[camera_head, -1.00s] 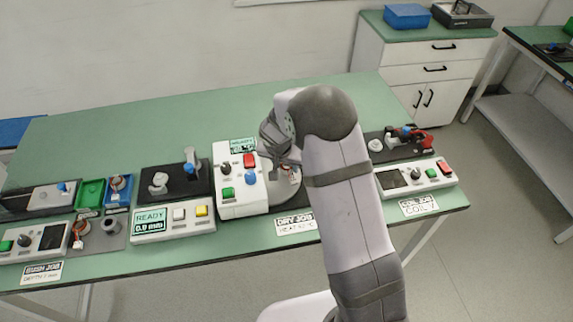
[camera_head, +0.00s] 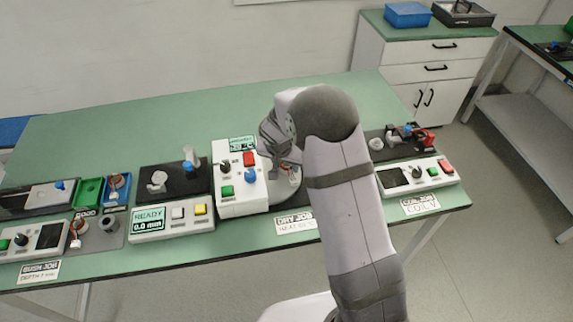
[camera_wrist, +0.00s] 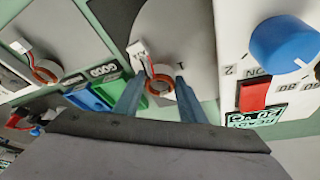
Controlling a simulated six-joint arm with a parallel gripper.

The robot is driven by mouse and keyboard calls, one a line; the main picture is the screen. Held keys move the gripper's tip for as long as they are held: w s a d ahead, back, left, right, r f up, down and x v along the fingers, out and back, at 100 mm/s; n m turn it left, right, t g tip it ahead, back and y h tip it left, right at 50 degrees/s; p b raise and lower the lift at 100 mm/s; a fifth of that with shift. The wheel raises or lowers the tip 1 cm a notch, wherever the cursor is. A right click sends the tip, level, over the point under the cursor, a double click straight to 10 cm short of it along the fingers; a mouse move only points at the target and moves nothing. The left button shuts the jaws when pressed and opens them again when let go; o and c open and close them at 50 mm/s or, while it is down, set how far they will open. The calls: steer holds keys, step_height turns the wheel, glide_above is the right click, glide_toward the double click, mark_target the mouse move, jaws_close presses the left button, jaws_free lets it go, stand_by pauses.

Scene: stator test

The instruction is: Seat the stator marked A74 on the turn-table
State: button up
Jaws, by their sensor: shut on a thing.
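My gripper (camera_wrist: 157,97) has its two blue-grey fingers on either side of a stator (camera_wrist: 160,76), a ring with orange-brown windings and a white connector on red leads. The stator is over the grey round turn-table (camera_wrist: 188,22), near a "T" mark. I cannot tell whether it touches the surface. In the head view my gripper (camera_head: 284,158) points down over the turn-table (camera_head: 293,198), partly hidden by my arm.
The dryer box (camera_head: 240,205) with blue knob and red switch stands close beside the turn-table. In the wrist view, a green tray (camera_wrist: 88,97) marked GOOD and another stator (camera_wrist: 46,71) lie on the other side. A press station (camera_head: 175,190) stands further left.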

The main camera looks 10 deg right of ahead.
steer(key=o, duration=1.2)
steer(key=shift+o, duration=0.2)
steer(key=shift+r, duration=0.1)
steer(key=b+v, duration=0.1)
steer(key=v, duration=0.6)
steer(key=shift+b, duration=0.35)
steer(key=s+d+n+g+y, duration=0.1)
steer(key=s+n+g, duration=0.1)
steer(key=s, duration=1.2)
steer(key=s+d+n+g+y, duration=0.1)
steer(key=s+n, duration=0.2)
steer(key=s, duration=1)
steer(key=shift+s+d+n+g, duration=0.3)
steer(key=shift+s+n+g, duration=0.05)
steer(key=shift+n+g, duration=0.05)
